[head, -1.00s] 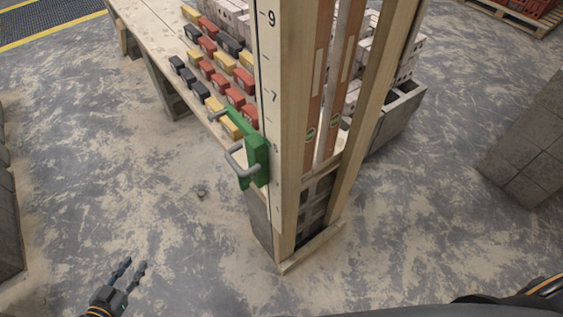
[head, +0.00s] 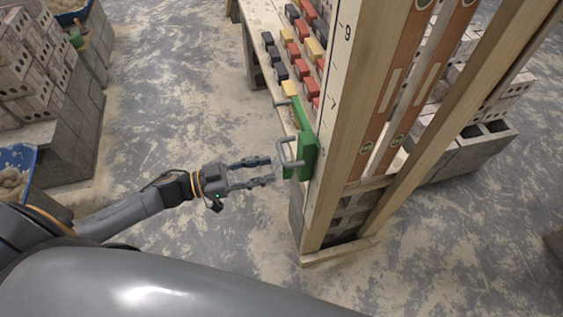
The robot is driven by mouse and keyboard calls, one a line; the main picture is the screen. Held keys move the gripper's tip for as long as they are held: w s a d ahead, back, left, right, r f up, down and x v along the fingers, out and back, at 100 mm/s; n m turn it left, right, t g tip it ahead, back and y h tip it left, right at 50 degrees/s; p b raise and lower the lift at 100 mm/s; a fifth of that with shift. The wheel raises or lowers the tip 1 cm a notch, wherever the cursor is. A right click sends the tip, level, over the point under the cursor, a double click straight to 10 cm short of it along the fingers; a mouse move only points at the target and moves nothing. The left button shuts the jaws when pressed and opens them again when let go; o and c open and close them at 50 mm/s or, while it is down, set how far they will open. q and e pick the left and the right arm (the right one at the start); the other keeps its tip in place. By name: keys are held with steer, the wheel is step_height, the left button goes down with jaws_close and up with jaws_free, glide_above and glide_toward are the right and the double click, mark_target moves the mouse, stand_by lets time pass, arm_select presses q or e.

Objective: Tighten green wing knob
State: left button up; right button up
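A green block-shaped fitting (head: 306,143) is mounted on the near face of a wooden post with a number scale. My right gripper is not in view.
The wooden post (head: 345,120) stands at the end of a bench with several red, yellow and black blocks. Hollow bricks (head: 28,65) are stacked at the left, beside a blue tub (head: 18,160). The floor (head: 190,110) left of the post is clear.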

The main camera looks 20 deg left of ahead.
mark_target(290, 170)
arm_select(q)
steer(key=x, duration=0.4)
steer(key=shift+w+d+p, duration=0.25)
steer(key=shift+d+p, duration=0.05)
steer(key=shift+d, duration=0.05)
jaws_close()
